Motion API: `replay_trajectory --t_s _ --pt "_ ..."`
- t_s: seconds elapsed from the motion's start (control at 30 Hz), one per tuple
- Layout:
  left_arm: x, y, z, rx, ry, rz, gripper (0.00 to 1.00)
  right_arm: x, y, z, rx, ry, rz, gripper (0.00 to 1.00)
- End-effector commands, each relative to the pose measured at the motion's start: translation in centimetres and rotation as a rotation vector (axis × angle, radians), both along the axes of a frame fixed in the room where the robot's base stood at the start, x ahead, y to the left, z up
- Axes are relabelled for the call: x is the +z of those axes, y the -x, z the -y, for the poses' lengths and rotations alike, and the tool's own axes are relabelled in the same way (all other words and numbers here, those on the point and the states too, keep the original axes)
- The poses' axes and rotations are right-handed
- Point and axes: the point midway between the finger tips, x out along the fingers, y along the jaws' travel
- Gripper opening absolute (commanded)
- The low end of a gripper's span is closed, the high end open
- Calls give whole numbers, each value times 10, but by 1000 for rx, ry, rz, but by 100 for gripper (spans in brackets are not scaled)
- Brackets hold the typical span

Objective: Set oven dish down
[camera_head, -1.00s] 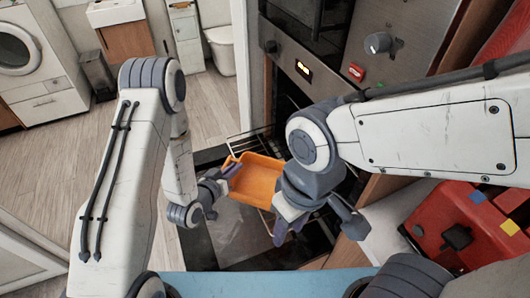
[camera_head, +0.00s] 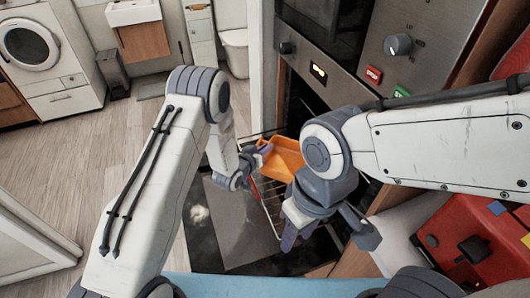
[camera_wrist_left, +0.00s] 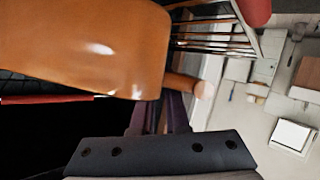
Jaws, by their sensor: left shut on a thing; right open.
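The orange oven dish (camera_head: 283,158) is at the mouth of the open oven, above the wire rack (camera_head: 271,207), partly hidden behind my right arm. My left gripper (camera_head: 262,152) is shut on the dish's left end. In the left wrist view the dish (camera_wrist_left: 85,45) fills the upper left, and the fingers (camera_wrist_left: 165,108) are at its handle. I cannot tell whether the dish touches the rack. My right gripper (camera_head: 325,232) is open and empty, in front of the oven and nearer to me than the dish.
The oven door (camera_head: 235,225) is folded down in front of the oven. The oven's control panel (camera_head: 318,70) is above the opening. A red box (camera_head: 475,235) is at the lower right. The wooden floor (camera_head: 120,150) on the left is clear.

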Motion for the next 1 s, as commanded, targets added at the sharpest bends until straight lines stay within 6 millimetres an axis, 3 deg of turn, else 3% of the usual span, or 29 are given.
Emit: replay_trajectory --t_s 0.23,0.3,0.33,0.67,1.0 --pt "-2 -1 0 1 4 7 0 -3 0 0 0 0 0 43" --pt "-5 0 0 0 0 2 35 -3 0 0 0 0 0 43" --pt "-5 0 0 0 0 2 42 -3 0 0 0 0 0 43" --pt "-2 4 -3 1 -1 -1 42 0 0 0 0 0 0 43" --pt "22 58 -30 3 0 -4 42 25 0 0 0 0 0 43"
